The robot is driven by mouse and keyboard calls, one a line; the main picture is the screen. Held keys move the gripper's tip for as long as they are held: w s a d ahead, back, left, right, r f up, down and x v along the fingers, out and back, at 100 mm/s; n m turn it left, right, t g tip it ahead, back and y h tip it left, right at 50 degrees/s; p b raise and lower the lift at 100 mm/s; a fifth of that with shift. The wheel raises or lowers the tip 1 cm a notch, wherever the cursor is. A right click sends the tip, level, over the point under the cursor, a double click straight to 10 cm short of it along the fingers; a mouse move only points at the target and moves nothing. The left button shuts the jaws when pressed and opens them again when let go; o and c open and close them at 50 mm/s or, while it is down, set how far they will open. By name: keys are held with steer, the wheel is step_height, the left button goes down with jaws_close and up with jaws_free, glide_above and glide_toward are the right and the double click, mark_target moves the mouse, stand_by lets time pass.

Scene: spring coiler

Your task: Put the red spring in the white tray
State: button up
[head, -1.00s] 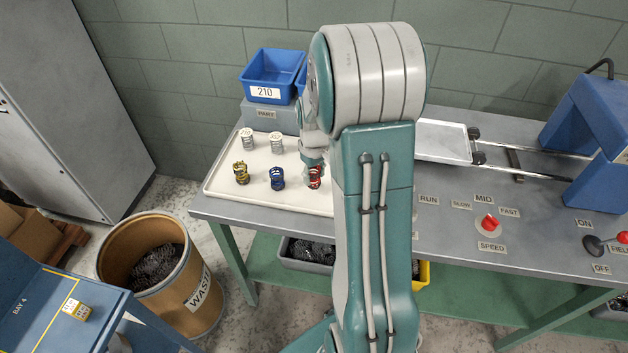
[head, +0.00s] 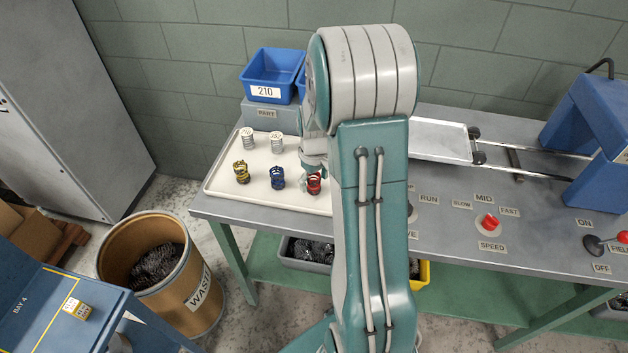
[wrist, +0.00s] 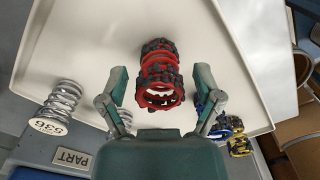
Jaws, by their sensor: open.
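The red spring (head: 314,184) stands near the front of a cream-white, low-rimmed tray (head: 230,195) on the bench, partly hidden by my gripper. In the wrist view the red spring (wrist: 160,75), with dark bands, lies between the two fingers of my gripper (wrist: 161,82). The fingers are open, with a gap showing on each side of the spring. The white tray surface (wrist: 75,45) fills much of that view. A second pale, shallow tray (head: 440,140) sits at the rails to the right of my arm.
A blue spring (head: 277,178), a yellow spring (head: 241,172) and two silver springs (head: 277,142) stand left of the red one. A blue bin (head: 268,80) is behind them. Control knobs (head: 489,222) and a blue machine (head: 590,130) are at the right.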

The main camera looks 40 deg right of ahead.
mark_target(314, 176)
step_height(314, 176, up, 12)
steer(key=s+a+r+t, duration=0.3)
steer(key=s+a+r, duration=0.3)
steer(key=a+r, duration=0.45)
steer(key=s+a+t, duration=0.2)
steer(key=s+a, duration=0.7)
steer(key=s, duration=0.2)
steer(key=shift+a+r+m+t, duration=0.25)
steer(key=shift+a+m+t, duration=0.05)
steer(key=shift+a, duration=0.05)
steer(key=shift+w, duration=0.1)
